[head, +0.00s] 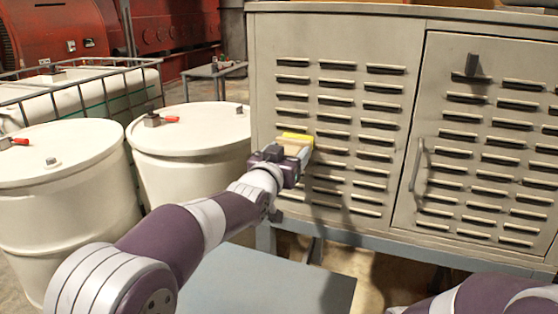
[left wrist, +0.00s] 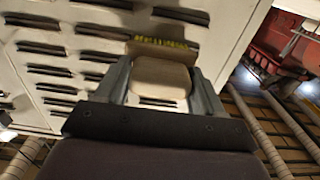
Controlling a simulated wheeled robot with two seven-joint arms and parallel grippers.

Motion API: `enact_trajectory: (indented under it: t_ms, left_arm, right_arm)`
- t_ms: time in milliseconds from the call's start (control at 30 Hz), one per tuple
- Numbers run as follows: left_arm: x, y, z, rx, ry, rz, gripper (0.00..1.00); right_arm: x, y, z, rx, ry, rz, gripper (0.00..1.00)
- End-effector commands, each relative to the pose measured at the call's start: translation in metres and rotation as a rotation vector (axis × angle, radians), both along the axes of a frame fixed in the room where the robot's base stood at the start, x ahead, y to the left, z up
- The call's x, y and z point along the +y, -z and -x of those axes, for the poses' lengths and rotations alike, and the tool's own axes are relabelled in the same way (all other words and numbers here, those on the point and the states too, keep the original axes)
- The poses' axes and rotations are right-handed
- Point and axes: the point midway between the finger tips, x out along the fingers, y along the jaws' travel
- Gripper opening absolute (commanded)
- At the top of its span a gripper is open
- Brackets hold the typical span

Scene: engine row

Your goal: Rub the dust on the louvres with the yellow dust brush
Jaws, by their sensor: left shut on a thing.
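My left gripper (head: 290,158) is shut on the yellow dust brush (head: 297,138) and holds it up at the louvred left panel of the grey cabinet. In the left wrist view the brush's pale block (left wrist: 160,77) sits between the two fingers, with yellow bristles (left wrist: 160,43) at the louvres. I cannot tell for sure whether the bristles touch. The louvres (head: 336,101) are several rows of dark slots with pale lips. No dust can be made out clearly on them. My right arm shows only in part at the lower right of the head view; its gripper is out of view.
A cabinet door (head: 471,232) with a handle (head: 417,165) and more louvres is at the right. White drums (head: 195,150) (head: 60,175) stand at the left beside a caged tank (head: 90,92). A blue-grey surface (head: 265,285) lies below my left arm.

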Motion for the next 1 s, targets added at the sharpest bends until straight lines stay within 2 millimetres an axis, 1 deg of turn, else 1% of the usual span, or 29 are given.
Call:
enact_trajectory:
  t_ms: [33,267,367,433,500,667,867,1000]
  left_arm:
    - [-0.006,0.003,0.002,-0.002,0.002,0.002,0.44]
    - [-0.016,0.000,0.006,-0.001,0.003,0.000,0.44]
    - [-0.027,0.001,0.012,-0.001,0.004,0.001,0.44]
    - [-0.034,-0.003,0.015,0.000,0.004,0.001,0.44]
    - [-0.039,-0.003,0.018,0.000,0.004,0.000,0.44]
    - [-0.044,-0.002,0.020,0.000,0.002,0.000,0.44]
    - [-0.065,-0.006,0.027,0.002,0.004,-0.001,0.44]
    - [-0.075,-0.003,0.030,0.000,0.003,0.000,0.44]
  right_arm:
    - [0.000,0.008,0.000,0.000,0.000,0.000,0.43]
    - [0.000,0.011,0.000,0.000,0.000,0.000,0.43]
    - [0.000,0.015,0.000,0.000,0.000,0.000,0.43]
    - [0.000,0.009,0.000,0.000,0.000,0.000,0.43]
    - [0.000,0.006,0.000,-0.001,0.000,0.000,0.43]
    - [0.000,0.003,0.000,-0.001,0.000,0.000,0.43]
    - [0.000,-0.018,0.000,-0.001,0.000,0.000,0.43]
    - [0.000,-0.024,0.000,-0.001,0.000,0.000,0.43]
